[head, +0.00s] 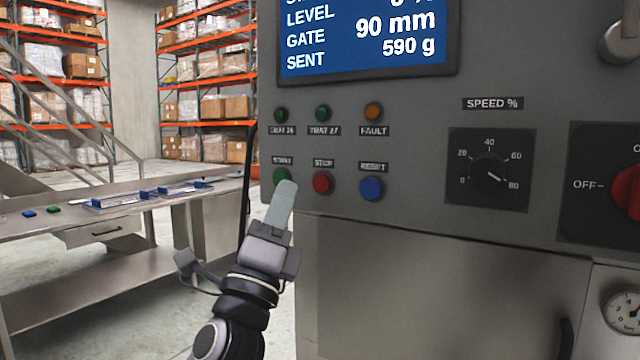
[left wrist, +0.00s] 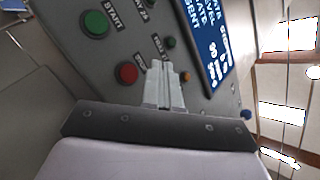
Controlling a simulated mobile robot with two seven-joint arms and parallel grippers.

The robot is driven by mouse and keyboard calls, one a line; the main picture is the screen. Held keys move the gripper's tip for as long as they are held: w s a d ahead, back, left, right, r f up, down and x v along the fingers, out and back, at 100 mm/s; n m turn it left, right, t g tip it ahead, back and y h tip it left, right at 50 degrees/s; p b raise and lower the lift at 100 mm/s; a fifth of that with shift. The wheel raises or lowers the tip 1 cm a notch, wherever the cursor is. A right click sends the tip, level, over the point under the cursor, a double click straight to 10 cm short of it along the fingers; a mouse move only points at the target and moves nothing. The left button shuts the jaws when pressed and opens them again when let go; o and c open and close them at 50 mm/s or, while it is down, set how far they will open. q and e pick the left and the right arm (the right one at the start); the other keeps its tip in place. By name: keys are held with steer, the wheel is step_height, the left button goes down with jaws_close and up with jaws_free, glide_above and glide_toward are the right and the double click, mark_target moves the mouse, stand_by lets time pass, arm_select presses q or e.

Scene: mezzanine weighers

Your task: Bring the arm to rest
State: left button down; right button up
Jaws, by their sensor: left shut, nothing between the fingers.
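My left gripper (head: 284,200) is in front of the grey control panel (head: 420,130), with its fingertips near the green START button (head: 280,177) in the head view. The fingers are shut together and empty. In the left wrist view the shut fingers (left wrist: 165,75) point at the panel, near the red STOP button (left wrist: 129,73); the START button (left wrist: 95,23) is clear of them. Whether the fingertips touch the panel cannot be told. My right gripper is not in view.
The panel also carries a blue RESET button (head: 371,188), a speed knob (head: 488,168), a red rotary switch (head: 628,192) and a blue screen (head: 365,38). A steel bench (head: 120,215) with blue-edged trays stands at left. Shelves of boxes (head: 205,70) stand behind.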

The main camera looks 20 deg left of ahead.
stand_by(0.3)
arm_select(q)
step_height(320, 180, down, 30)
steer(key=d+r+n+g+h+p, duration=0.15)
steer(key=n+g+p, duration=0.25)
steer(key=n+g, duration=0.55)
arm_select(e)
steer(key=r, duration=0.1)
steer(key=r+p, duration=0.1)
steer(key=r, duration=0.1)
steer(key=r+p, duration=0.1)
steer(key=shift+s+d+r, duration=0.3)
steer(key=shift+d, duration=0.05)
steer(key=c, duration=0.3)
arm_select(q)
steer(key=s+d+f+n+g+h, duration=0.2)
steer(key=s+d+f+n+g, duration=0.2)
steer(key=s+f, duration=1.5)
step_height(320, 180, down, 3)
steer(key=n+g, duration=0.3)
steer(key=n, duration=0.4)
steer(key=shift+s+r, duration=0.2)
steer(key=shift+s, duration=0.2)
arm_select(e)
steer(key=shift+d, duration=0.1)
